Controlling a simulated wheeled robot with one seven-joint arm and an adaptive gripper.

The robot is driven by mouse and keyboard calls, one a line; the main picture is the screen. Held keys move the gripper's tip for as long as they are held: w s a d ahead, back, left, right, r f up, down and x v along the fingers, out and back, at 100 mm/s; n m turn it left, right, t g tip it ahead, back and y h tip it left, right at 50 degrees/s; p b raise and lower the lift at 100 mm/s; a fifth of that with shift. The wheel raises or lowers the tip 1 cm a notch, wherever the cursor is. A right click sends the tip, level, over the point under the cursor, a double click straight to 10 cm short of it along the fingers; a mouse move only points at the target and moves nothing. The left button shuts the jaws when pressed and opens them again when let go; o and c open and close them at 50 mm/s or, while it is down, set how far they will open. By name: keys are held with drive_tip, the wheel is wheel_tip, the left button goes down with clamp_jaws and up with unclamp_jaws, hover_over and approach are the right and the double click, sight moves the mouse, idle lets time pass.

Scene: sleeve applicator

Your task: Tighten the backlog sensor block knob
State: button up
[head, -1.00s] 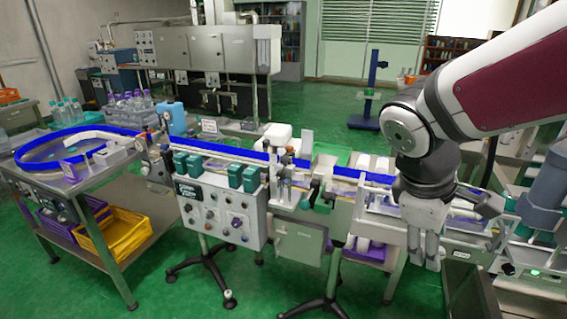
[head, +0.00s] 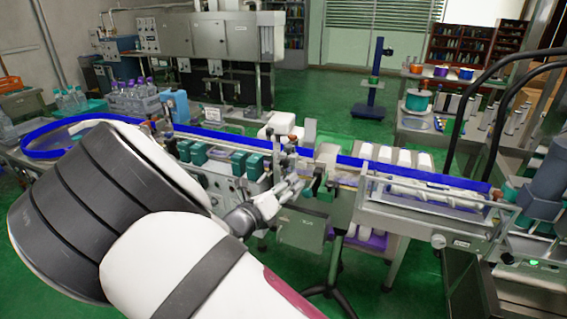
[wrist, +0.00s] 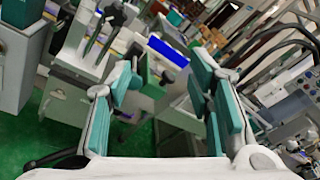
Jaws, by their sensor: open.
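My gripper (head: 294,188) reaches from the lower left toward the middle of the conveyor line in the head view. In the wrist view my gripper (wrist: 165,88) is open, its teal-padded fingers wide apart with nothing between the pads. I cannot pick out the backlog sensor block knob for sure. Small brackets and fittings stand along the blue conveyor rail (head: 390,173), close to the gripper in the head view; an orange-brown fitting (head: 319,170) is just right of it. In the wrist view a bracket with dark upright parts (wrist: 101,38) stands left of the fingers.
Several teal blocks (head: 238,163) line the front of the conveyor, left of the gripper. A grey box (head: 303,229) hangs below the line. My arm hides much of the left table and control panel. Open green floor (head: 345,125) lies behind the line.

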sight(284, 165)
drive_tip(key=a+f+n+t+y, duration=0.2)
drive_tip(key=a+n, duration=0.2)
drive_tip(key=a, duration=0.2)
drive_tip(key=x, duration=1.4)
clamp_jaws()
